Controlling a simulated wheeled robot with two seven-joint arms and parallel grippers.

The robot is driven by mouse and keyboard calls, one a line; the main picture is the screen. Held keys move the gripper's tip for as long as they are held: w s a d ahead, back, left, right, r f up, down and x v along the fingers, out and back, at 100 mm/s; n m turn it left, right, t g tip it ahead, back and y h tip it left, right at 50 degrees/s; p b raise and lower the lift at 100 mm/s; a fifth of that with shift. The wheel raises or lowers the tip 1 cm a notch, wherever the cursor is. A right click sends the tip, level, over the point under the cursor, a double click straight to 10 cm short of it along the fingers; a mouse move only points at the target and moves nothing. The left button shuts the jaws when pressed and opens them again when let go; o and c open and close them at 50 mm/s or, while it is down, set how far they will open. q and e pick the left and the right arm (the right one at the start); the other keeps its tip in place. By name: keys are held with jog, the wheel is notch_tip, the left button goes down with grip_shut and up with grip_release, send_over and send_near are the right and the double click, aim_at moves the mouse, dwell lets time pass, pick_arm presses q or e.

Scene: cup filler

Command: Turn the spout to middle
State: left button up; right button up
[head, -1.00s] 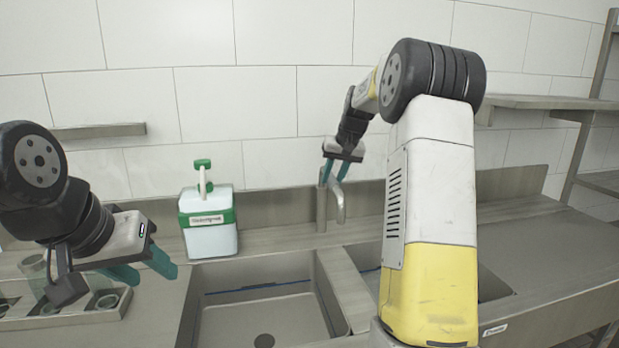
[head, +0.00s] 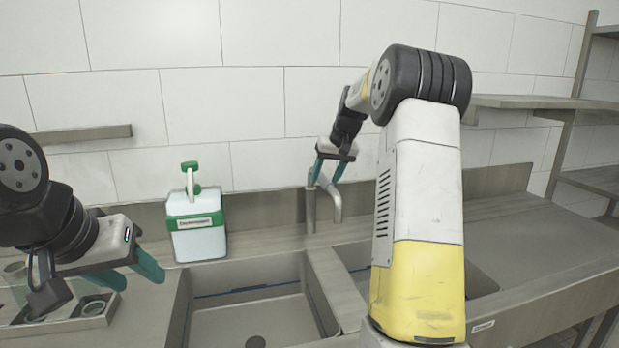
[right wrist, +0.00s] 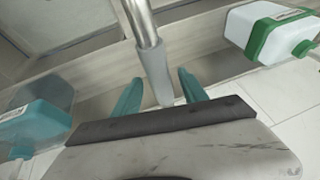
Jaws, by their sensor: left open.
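The metal faucet (head: 310,212) stands behind the sinks, its curved spout (head: 338,208) bending to the right and down near the divider between the basins. My right gripper (head: 327,172) is at the top of the faucet, pointing down with its fingers apart. In the right wrist view, a grey pipe part of the faucet (right wrist: 153,72) lies between the two spread fingers (right wrist: 158,98), with visible gaps on both sides. My left gripper (head: 143,274) is open and empty at the left, above the counter.
A white and green bottle (head: 197,240) stands on the counter left of the faucet. The left basin (head: 250,315) is empty. A metal holder with cups (head: 95,310) sits below my left gripper. Wall shelves (head: 530,102) are at the right. The right counter is clear.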

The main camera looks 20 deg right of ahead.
jog(key=shift+r, duration=0.1)
jog(key=v, duration=0.7)
jog(key=shift+r, duration=0.3)
jog(key=shift+s, duration=0.15)
jog(key=shift+s+a+r, duration=0.2)
jog(key=shift+s, duration=0.1)
jog(key=s+a+t, duration=0.1)
jog(key=s+a, duration=0.5)
jog(key=s, duration=0.6)
jog(key=s+a, duration=0.6)
jog(key=s, duration=0.7)
jog(key=s+a+f+n, duration=0.1)
jog(key=s+a+f, duration=0.1)
jog(key=s+f, duration=0.4)
jog(key=s, duration=0.3)
jog(key=shift+a+t, duration=0.3)
